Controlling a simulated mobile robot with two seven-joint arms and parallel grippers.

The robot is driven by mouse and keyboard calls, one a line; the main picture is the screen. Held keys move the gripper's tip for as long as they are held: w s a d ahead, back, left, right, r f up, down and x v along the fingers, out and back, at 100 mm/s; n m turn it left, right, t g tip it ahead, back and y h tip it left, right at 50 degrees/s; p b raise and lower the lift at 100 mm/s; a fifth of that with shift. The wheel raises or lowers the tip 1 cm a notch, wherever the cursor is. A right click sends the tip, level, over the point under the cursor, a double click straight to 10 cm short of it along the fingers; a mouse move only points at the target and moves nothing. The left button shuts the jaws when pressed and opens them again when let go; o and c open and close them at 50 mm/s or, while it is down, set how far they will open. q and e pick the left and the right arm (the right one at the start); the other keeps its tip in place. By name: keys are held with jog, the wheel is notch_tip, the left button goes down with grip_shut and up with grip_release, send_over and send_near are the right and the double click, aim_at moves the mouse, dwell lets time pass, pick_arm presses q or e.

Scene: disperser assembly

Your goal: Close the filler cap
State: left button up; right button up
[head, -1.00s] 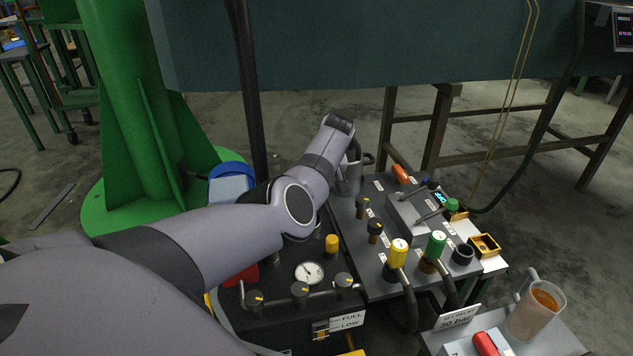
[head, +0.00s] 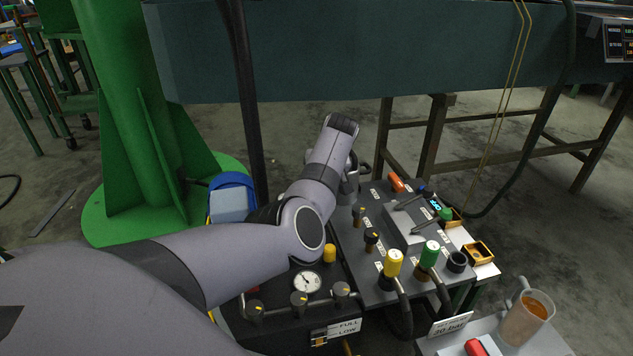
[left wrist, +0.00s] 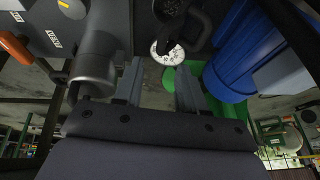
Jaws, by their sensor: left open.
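I cannot identify the filler cap for certain. A grey cylinder (head: 351,187) stands at the panel's far left corner, partly behind my left wrist, with a dark loop-shaped part (head: 365,168) beside it. In the left wrist view, a dark grey cylinder (left wrist: 92,62) is just left of my left gripper (left wrist: 158,65). The gripper is open, its two fingers apart with nothing between them. A pale speckled disc (left wrist: 165,52) with a dark curved part shows beyond the fingertips. In the head view my left wrist hides the fingers. My right gripper is not in view.
The control panel (head: 373,271) carries yellow and green knobs and an orange handle (head: 396,182). A black unit with a gauge (head: 307,282) is in front of it. A blue bin (head: 232,181) stands left, also close right in the wrist view. A jug (head: 526,320) is at right.

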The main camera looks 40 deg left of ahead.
pick_arm(q)
jog(key=shift+p+v, duration=0.35)
jog(key=shift+v, duration=0.75)
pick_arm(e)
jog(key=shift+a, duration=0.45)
pick_arm(q)
jog(key=shift+s, duration=0.1)
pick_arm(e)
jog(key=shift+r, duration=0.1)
pick_arm(q)
jog(key=s+a+f, duration=0.2)
jog(key=s+f, duration=0.1)
jog(key=s+a+f, duration=0.1)
jog(key=s, duration=0.1)
jog(key=shift+s+a+f, duration=0.25)
jog(key=shift+a+f, duration=0.05)
jog(key=shift+f, duration=0.1)
jog(key=b+x, duration=0.2)
jog(key=x, duration=0.1)
jog(key=shift+w+a+f, duration=0.1)
jog(key=shift+a+f, duration=0.05)
jog(key=shift+f, duration=0.1)
jog(key=shift+w+a+f+b, duration=0.1)
jog(key=shift+a+f+b, duration=0.15)
jog(key=shift+f+b, duration=0.25)
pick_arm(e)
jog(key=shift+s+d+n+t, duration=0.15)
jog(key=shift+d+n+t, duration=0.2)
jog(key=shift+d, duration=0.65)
